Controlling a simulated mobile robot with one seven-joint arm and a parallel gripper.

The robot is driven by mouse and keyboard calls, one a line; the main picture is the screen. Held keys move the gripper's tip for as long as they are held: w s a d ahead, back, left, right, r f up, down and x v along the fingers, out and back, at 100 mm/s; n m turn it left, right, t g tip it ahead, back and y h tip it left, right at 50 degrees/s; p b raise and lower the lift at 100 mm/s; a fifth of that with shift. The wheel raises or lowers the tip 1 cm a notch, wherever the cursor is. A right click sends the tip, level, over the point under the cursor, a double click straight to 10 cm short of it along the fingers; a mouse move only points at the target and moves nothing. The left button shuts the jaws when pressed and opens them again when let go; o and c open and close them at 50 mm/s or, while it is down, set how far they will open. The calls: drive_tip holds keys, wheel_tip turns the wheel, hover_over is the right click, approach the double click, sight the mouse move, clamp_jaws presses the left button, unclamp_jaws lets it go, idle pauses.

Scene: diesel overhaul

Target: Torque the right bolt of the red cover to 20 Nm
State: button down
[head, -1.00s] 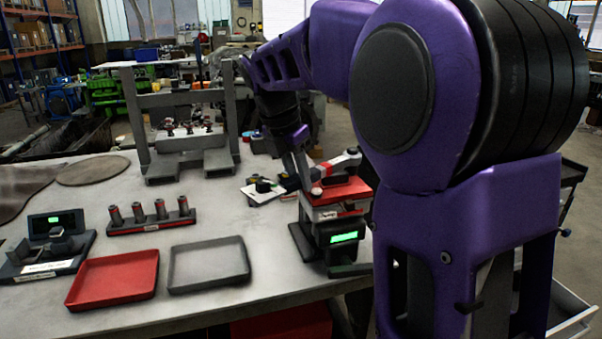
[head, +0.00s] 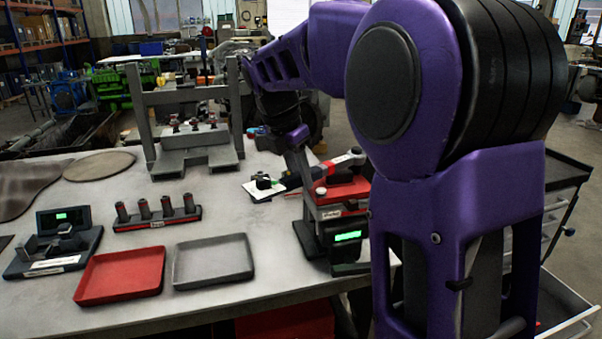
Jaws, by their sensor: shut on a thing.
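The red cover (head: 349,190) sits on top of a dark fixture (head: 318,247) with a lit green display (head: 348,236), near the right end of the bench. My gripper (head: 307,180) reaches down at the cover's left side. It is shut on a long tool, seemingly the torque wrench (head: 328,166), with red and dark sections, lying across above the cover. Its far end is at the right, beside my arm. The cover's right bolt cannot be made out. My arm hides the area right of the fixture, and the fingertips are too small to see clearly.
A red tray (head: 121,275) and a grey tray (head: 213,262) lie at the front. A rack of sockets (head: 158,214) and a device with a small display (head: 57,242) stand to the left. A grey frame (head: 193,160) stands behind.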

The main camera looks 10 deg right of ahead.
drive_tip(key=shift+w+a+r+m+p, duration=0.1)
drive_tip(key=shift+w+a+m+p, duration=0.25)
drive_tip(key=shift+p, duration=0.3)
drive_tip(key=shift+w+r+m+p, duration=0.15)
drive_tip(key=shift+w+p, duration=0.25)
drive_tip(key=shift+p, duration=0.25)
drive_tip(key=shift+w+f, duration=0.15)
drive_tip(key=shift+w, duration=0.05)
drive_tip(key=shift+w+a+m+p, duration=0.1)
drive_tip(key=shift+w+m+p, duration=0.15)
drive_tip(key=shift+p, duration=0.4)
drive_tip(key=shift+w+a+g+p, duration=0.1)
drive_tip(key=shift+w+g+p, duration=0.15)
drive_tip(key=shift+g+p, duration=0.05)
drive_tip(key=shift+r+m, duration=0.25)
drive_tip(key=shift+r, duration=1.5)
drive_tip(key=shift+r, duration=0.1)
wheel_tip(320, 180, up, 6)
drive_tip(key=shift+f, duration=0.1)
